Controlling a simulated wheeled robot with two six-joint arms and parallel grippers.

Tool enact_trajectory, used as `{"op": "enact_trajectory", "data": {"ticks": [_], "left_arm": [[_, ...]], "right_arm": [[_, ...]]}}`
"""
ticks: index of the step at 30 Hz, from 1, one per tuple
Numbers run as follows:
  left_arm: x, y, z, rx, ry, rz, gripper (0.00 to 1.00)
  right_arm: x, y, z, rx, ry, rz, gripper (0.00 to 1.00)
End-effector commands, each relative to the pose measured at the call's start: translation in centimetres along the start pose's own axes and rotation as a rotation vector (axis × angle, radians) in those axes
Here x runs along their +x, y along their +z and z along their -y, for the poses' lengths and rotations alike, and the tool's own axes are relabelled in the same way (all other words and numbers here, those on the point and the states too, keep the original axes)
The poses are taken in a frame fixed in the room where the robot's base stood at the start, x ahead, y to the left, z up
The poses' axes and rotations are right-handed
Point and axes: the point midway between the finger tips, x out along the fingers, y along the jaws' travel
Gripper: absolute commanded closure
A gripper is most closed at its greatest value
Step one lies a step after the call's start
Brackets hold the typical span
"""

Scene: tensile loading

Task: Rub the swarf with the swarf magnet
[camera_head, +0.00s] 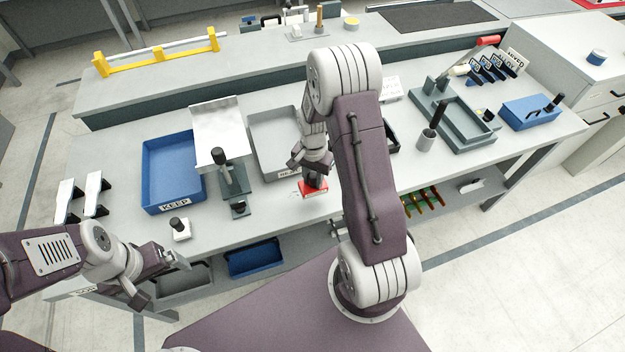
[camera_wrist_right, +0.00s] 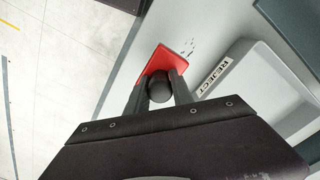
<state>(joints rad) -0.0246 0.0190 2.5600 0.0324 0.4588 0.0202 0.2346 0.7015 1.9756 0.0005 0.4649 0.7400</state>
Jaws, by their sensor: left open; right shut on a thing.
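The swarf magnet is a red block (camera_head: 313,189) with a black knob, low over the bench's front edge or resting on it; I cannot tell which. In the right wrist view the red block (camera_wrist_right: 168,63) lies beyond my fingers. My right gripper (camera_head: 315,176) is shut on its black knob, which shows between the two fingers (camera_wrist_right: 158,88). The swarf (camera_wrist_right: 187,48) is a few small dark specks on the bench beside the block. In the head view it is too small to make out clearly. My left gripper (camera_head: 168,258) is open and empty, in front of the bench's left part.
A grey REJECT tray (camera_head: 262,142) stands just behind the magnet. A blue KEEP tray (camera_head: 150,180) and a dark stand with a black knob (camera_head: 232,180) are to the left. A grey fixture (camera_head: 465,130) and a blue box (camera_head: 528,112) are at the right.

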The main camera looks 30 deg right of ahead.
Motion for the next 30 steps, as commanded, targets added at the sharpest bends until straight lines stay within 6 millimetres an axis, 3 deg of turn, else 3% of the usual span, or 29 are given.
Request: {"op": "enact_trajectory", "data": {"ticks": [1,7,24,29,30], "left_arm": [[-0.9,-0.1,0.0,0.0,0.0,0.0,0.05],[-2.0,-0.2,0.0,0.0,0.0,0.0,0.05],[-2.0,-0.2,0.0,0.0,0.0,0.0,0.05],[-2.0,-0.2,0.0,0.0,0.0,0.0,0.05],[-2.8,-0.3,-0.1,0.0,0.0,0.001,0.05]], "right_arm": [[-0.9,-0.1,0.0,0.0,-0.001,-0.001,1.0],[-2.3,-0.3,0.0,-0.002,0.0,0.0,1.0],[-2.3,-0.3,0.0,-0.003,0.0,0.0,1.0],[-2.0,-1.4,1.0,0.009,-0.001,0.0,1.0],[-2.2,-1.6,1.2,0.014,0.001,0.002,1.0]]}}
